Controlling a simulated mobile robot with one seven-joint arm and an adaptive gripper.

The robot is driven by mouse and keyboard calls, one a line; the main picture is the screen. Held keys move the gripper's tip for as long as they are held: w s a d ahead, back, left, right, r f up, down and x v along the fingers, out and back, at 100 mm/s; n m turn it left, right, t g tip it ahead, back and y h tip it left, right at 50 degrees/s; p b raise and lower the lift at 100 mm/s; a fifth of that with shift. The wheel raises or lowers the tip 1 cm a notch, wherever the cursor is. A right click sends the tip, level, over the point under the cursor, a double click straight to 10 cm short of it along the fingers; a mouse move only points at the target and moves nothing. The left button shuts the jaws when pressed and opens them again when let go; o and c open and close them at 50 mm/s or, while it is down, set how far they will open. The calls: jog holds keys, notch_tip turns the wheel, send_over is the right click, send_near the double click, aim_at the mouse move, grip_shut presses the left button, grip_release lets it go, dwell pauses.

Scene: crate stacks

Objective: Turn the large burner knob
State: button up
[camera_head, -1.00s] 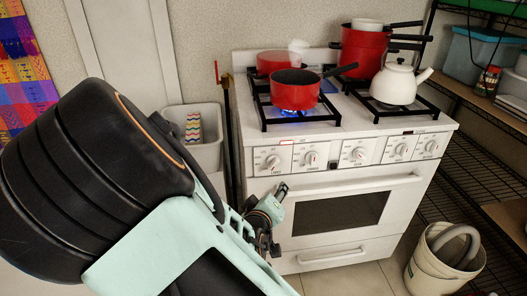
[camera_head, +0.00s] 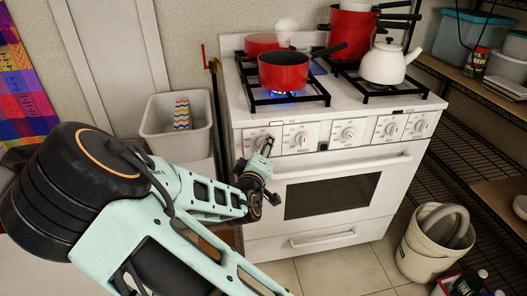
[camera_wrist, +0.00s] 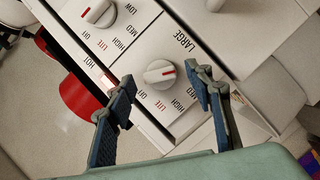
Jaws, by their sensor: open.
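In the wrist view, a white round knob (camera_wrist: 160,73) with a red pointer mark sits on the stove's panel beside the printed word LARGE. My gripper (camera_wrist: 160,76) is open, with one finger to each side of this knob in the picture. I cannot tell whether the fingertips reach around it or touch it. In the head view, my gripper (camera_head: 267,147) is at the leftmost knob (camera_head: 261,139) of the stove front and partly hides it.
Another knob (camera_wrist: 99,12) lies close by on the panel. The white stove (camera_head: 330,163) carries a red saucepan (camera_head: 283,72) over a blue flame and a white kettle (camera_head: 388,64). A grey bin (camera_head: 177,128) stands left of the stove; a beige bucket (camera_head: 430,253) stands right on the floor.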

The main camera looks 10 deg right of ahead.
jog(key=shift+w+d+f, duration=0.15)
jog(key=shift+w+d, duration=0.1)
jog(key=shift+w, duration=0.4)
jog(key=shift+c, duration=0.7)
jog(key=c, duration=1)
